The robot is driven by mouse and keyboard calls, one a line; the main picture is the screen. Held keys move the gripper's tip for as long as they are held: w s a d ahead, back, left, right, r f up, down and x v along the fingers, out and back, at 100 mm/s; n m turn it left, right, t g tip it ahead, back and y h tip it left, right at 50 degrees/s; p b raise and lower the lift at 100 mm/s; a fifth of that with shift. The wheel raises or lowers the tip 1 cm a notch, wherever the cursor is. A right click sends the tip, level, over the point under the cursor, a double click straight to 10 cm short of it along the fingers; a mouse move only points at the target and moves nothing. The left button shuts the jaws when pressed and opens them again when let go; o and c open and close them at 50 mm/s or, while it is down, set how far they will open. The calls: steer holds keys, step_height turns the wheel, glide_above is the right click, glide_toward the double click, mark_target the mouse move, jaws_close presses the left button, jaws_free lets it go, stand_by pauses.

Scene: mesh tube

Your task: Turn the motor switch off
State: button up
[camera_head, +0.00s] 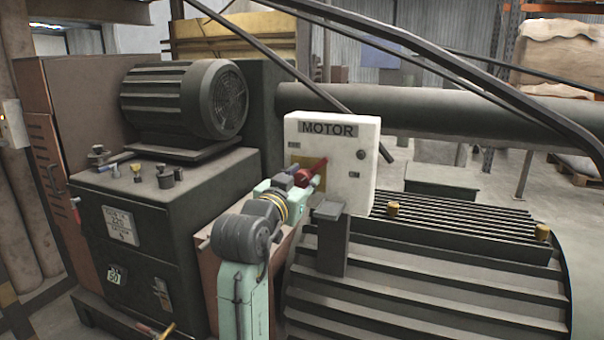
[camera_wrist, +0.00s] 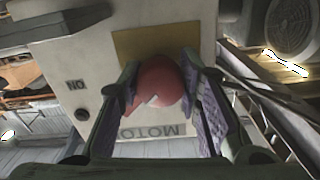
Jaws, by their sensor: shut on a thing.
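The motor switch is a red rotary knob (camera_head: 317,168) on the front of a white box (camera_head: 352,143) labelled MOTOR. A red lever shows in the head view, slanting up to the right beside my gripper (camera_head: 300,178). In the wrist view, the round red knob (camera_wrist: 157,83) sits in front of a yellow plate (camera_wrist: 150,42), between the two purple-padded fingers of my gripper (camera_wrist: 162,92). My gripper is shut on the knob. An ON label (camera_wrist: 77,85) appears upside down to its left. My gripper hides part of the knob and plate in the head view.
A ribbed motor housing (camera_head: 420,285) lies below and right of the box. A dark cabinet (camera_head: 140,260) with a smaller motor (camera_head: 180,100) on top stands at left. Dark diagonal bars (camera_head: 440,60) cross above the box.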

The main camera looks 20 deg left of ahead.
steer(key=n+p, duration=0.3)
steer(key=n, duration=0.2)
steer(key=shift+d+r, duration=0.1)
steer(key=shift+r, duration=0.05)
steer(key=shift+n+p, duration=1.35)
steer(key=shift+n, duration=0.65)
steer(key=o, duration=1.1)
steer(key=shift+o, duration=0.2)
steer(key=s, duration=1.2)
steer(key=shift+a, duration=0.25)
steer(key=shift+a, duration=0.1)
